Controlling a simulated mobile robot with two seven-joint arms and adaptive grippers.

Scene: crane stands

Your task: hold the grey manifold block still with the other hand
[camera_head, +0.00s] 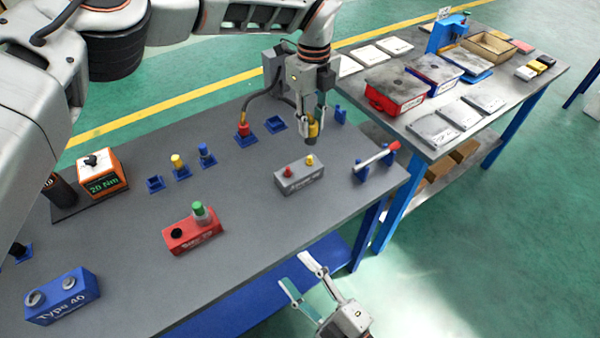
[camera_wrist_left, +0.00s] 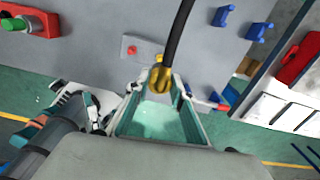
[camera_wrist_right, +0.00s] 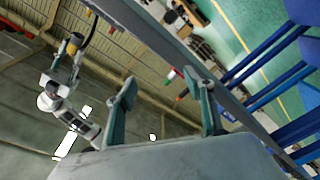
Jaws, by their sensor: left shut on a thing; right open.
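The grey manifold block (camera_head: 299,179) lies on the grey bench, with a red port and a yellow port on top; it also shows in the left wrist view (camera_wrist_left: 131,61). My left gripper (camera_head: 317,118) is shut on a yellow hose connector (camera_head: 314,130), above and just behind the block's right end. In the left wrist view the connector (camera_wrist_left: 158,80) hangs on a black hose and hides part of the block. My right gripper (camera_head: 300,277) is open and empty, off the bench's front edge, apart from the block; its spread fingers show in the right wrist view (camera_wrist_right: 166,95).
A red block (camera_head: 192,236) with a green knob stands left of the manifold. A red-and-white bar (camera_head: 376,157) rests on blue holders to its right. A red hose fitting (camera_head: 243,130) stands at the back. Bare bench lies in front of the manifold.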

